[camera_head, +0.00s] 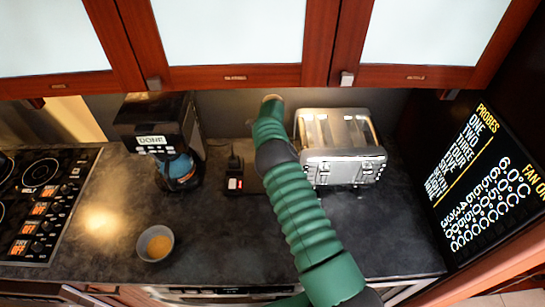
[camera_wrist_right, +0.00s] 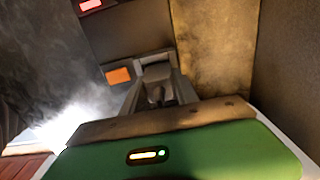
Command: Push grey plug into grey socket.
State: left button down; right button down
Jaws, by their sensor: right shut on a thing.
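My right arm reaches in from the bottom of the head view towards the back wall, and its hand is hidden there behind the green sleeve. In the right wrist view my right gripper (camera_wrist_right: 155,92) is shut on a grey piece, the grey plug (camera_wrist_right: 156,72). The plug is up against or just over the dark socket strip (camera_wrist_right: 118,40), which has red and orange switches. I cannot tell whether it is seated. In the head view the strip (camera_head: 234,186) lies on the counter left of my arm, with a black plug (camera_head: 233,161) standing at it. My left gripper is not in view.
A silver toaster (camera_head: 338,150) stands close right of my arm. A coffee maker (camera_head: 157,125) is left of the strip, a grey bowl (camera_head: 155,243) nearer the front. The hob (camera_head: 40,200) is far left, a display panel (camera_head: 485,180) far right. Cabinets hang above.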

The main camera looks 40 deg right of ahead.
jog(key=shift+f, duration=0.3)
jog(key=c, duration=0.9)
grip_release()
jog(key=shift+o, duration=0.2)
jog(key=shift+r+b, duration=0.35)
jog(key=shift+b, duration=0.05)
notch_tip(320, 180, up, 6)
jog(key=shift+w+d+b, duration=0.1)
jog(key=shift+b, duration=0.75)
jog(key=shift+r, duration=0.4)
